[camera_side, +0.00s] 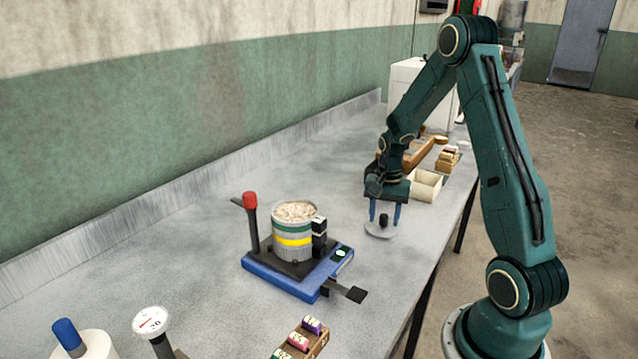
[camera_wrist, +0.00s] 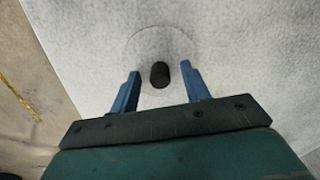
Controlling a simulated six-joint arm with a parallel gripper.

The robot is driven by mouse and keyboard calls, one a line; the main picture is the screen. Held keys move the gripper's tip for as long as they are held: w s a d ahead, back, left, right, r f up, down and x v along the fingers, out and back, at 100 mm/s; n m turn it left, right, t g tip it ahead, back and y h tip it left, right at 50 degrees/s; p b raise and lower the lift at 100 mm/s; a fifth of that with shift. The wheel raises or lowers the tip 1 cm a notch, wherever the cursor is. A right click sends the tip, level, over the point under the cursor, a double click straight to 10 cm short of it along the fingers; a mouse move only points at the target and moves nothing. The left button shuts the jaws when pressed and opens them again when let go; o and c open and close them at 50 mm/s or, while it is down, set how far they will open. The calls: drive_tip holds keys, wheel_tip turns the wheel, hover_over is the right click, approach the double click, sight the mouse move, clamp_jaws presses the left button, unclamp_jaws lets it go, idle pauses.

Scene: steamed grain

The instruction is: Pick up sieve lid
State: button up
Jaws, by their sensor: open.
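The sieve lid (camera_side: 379,231) is a flat pale grey disc with a black knob (camera_side: 384,219) at its middle. It lies on the bench beyond the sieve stack. In the wrist view the lid (camera_wrist: 172,43) is a faint disc and its dark knob (camera_wrist: 160,75) stands between my fingers. My gripper (camera_side: 384,222) points down over the lid with its two blue fingers either side of the knob. In the wrist view my gripper (camera_wrist: 161,80) is open, with a gap on both sides of the knob.
A sieve (camera_side: 292,235) full of pale grain stands on a blue-based device (camera_side: 285,278) with a red-topped post (camera_side: 250,200). A cream tray (camera_side: 426,186) and wooden boxes are behind my gripper. A dial gauge (camera_side: 151,321) and a vial rack (camera_side: 300,345) are in front.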

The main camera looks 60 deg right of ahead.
sight(384, 215)
clamp_jaws()
idle(0.3)
drive_tip(key=shift+r, duration=0.15)
wheel_tip(384, 215, up, 20)
idle(0.7)
idle(0.4)
